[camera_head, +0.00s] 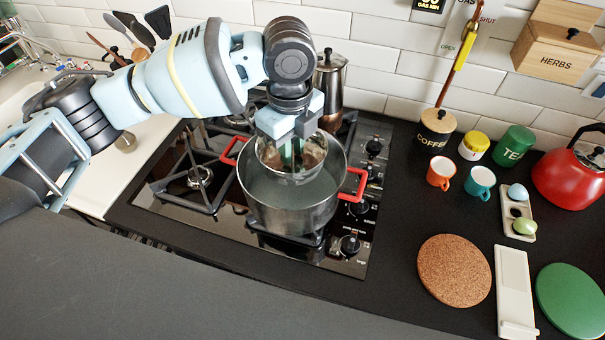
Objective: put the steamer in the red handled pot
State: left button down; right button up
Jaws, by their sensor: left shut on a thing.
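The red handled pot (292,208) is a steel pot with two red side handles, standing on the gas hob. The steamer (300,165) is a round metal basket with something green in its middle. It is over the back part of the pot's opening, and I cannot tell how far it is inside. My left gripper (290,140) points down and is shut on the steamer from above. The gripper partly hides the steamer's middle. My right gripper is not in view.
A metal coffee pot (331,80) stands behind the pot. The black hob (235,232) has bare burners to the left. On the right are a cork mat (454,270), mugs (441,174), canisters (436,128) and a red kettle (568,180).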

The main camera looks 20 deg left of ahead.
aim_at(292, 167)
pick_arm(q)
jog(key=shift+s+r, duration=0.1)
jog(key=shift+s, duration=0.05)
notch_tip(292, 167, down, 5)
jog(key=shift+r, duration=0.15)
jog(key=shift+f, duration=0.3)
jog(key=shift+f+b, duration=0.3)
jog(key=shift+f, duration=2)
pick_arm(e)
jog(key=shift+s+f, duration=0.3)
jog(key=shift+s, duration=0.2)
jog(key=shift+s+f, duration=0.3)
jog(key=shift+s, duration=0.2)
pick_arm(q)
jog(key=c, duration=1.3)
grip_release()
jog(key=shift+f, duration=0.1)
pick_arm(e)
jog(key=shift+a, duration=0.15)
